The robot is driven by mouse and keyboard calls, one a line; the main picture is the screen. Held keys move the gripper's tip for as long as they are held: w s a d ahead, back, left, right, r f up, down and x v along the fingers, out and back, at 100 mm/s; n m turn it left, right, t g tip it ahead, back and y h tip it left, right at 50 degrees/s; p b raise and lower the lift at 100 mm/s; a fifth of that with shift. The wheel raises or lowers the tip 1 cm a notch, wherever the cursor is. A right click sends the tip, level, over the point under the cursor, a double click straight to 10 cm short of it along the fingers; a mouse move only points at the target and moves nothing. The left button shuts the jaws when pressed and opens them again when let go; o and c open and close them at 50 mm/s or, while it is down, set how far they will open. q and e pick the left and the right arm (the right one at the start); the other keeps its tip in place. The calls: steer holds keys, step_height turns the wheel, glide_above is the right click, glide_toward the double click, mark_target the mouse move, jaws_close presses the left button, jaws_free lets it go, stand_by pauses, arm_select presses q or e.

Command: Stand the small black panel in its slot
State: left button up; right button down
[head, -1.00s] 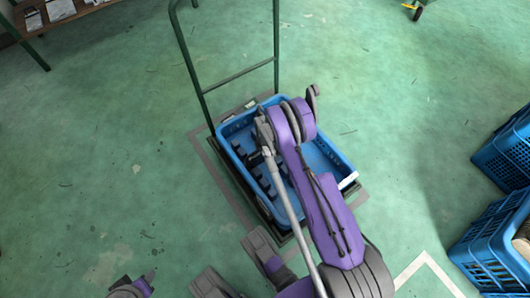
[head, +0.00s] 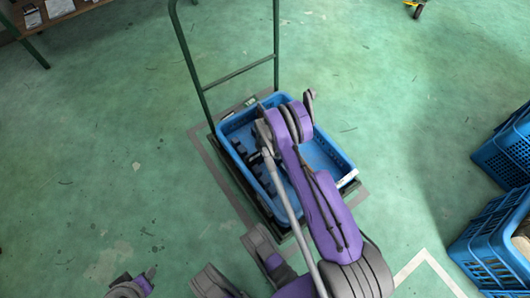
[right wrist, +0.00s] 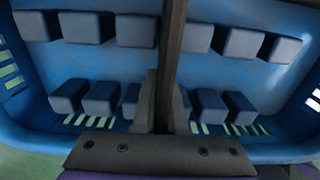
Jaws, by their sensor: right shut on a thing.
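The small black panel (right wrist: 172,55) shows edge-on in the right wrist view as a dark upright strip. My right gripper (right wrist: 161,105) is shut on it, with the fingers at its near end. The panel is over the blue tray (right wrist: 28,70), between two rows of dark slot blocks (right wrist: 240,43). I cannot tell whether its lower edge is in a slot. In the head view my right arm covers much of the tray (head: 334,157) and hides the panel. My left gripper (head: 133,285) is at the bottom left, away from the tray; its jaws are unclear.
The tray sits on a cart with a tall green handle frame (head: 240,73) at its far side. Blue crates (head: 505,150) stand at the right. A shelf or table (head: 50,18) is at the top left. The green floor left of the cart is clear.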

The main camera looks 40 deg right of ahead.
steer(key=shift+f, duration=0.6)
steer(key=c, duration=0.9)
jaws_free()
step_height(320, 180, up, 11)
steer(key=p, duration=0.3)
steer(key=shift+f, duration=0.1)
